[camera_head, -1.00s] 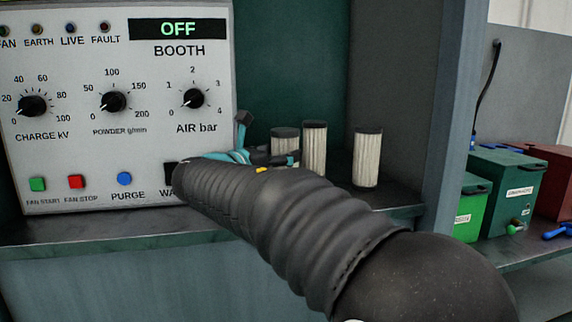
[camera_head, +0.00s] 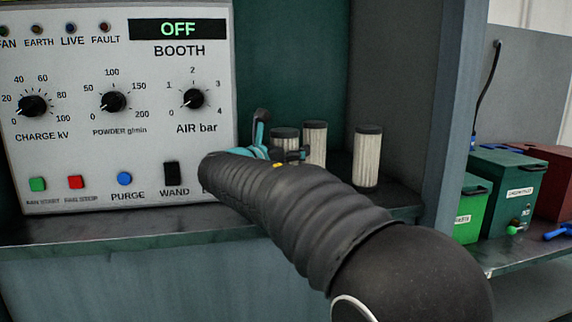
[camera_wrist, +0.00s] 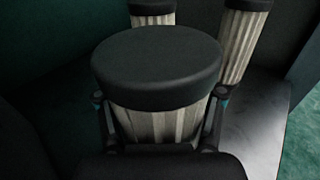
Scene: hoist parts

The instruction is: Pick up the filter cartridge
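Three filter cartridges, pale and pleated with dark caps, stand upright on the shelf. The left one (camera_head: 285,133) is partly hidden by my gripper (camera_head: 281,142); the middle cartridge (camera_head: 315,143) and the right cartridge (camera_head: 367,158) stand beyond it. In the wrist view, the nearest cartridge (camera_wrist: 157,68) fills the middle, seen from above its black cap. My gripper (camera_wrist: 160,101) is open around it, one finger on each side just below the cap. Whether the fingers touch the pleated body cannot be made out.
A control panel (camera_head: 115,100) with knobs and buttons stands left of my arm. A booth side wall (camera_head: 455,100) bounds the shelf (camera_head: 404,197) at right. Beyond it are a green bin (camera_head: 472,207) and other lidded boxes. The other two cartridges (camera_wrist: 153,10) (camera_wrist: 243,40) stand close behind.

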